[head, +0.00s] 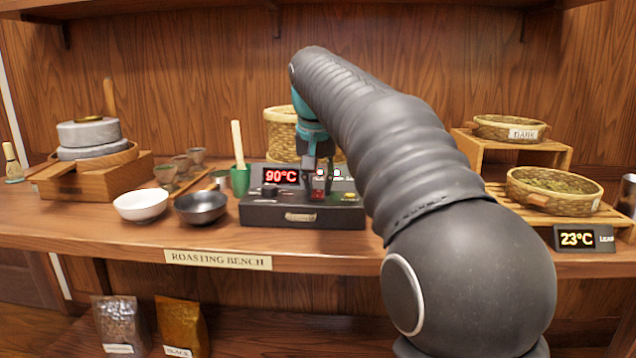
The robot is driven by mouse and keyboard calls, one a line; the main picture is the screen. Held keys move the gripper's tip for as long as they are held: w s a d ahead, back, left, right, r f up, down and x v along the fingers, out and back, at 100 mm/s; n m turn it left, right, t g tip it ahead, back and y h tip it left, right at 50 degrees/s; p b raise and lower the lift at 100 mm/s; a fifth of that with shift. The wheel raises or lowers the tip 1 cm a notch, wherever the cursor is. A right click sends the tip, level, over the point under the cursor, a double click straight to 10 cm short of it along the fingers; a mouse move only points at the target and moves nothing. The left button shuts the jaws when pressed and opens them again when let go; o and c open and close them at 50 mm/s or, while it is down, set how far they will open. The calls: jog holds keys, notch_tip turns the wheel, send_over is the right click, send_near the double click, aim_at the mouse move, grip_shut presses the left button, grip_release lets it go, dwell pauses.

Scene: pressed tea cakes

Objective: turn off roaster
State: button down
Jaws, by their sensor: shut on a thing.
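The roaster is a dark box (290,213) on the roasting bench, with a red display (281,176) reading 90°C, a black knob (270,191) at its left and a small label on its front. A wicker basket (281,133) stands at the back of it, partly hidden by my arm. My gripper (318,187) points down over the right half of the roaster's panel. Its fingers are shut on a small red switch (318,195), mostly hidden between them. A small red light and a pale light show beside the fingers.
A white bowl (141,205), a dark bowl (201,207) and a green cup (240,180) with a wooden tool stand left of the roaster. A stone mill (90,134) is farther left. Baskets (552,191) on wooden racks and a 23°C display (577,238) are at right.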

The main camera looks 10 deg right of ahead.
jog(key=shift+w+d+g+y, duration=0.1)
jog(key=shift+w+g+y, duration=0.25)
jog(key=shift+g, duration=0.65)
jog(key=shift+s, duration=0.1)
jog(key=c, duration=1)
grip_release()
jog(key=shift+o, duration=0.2)
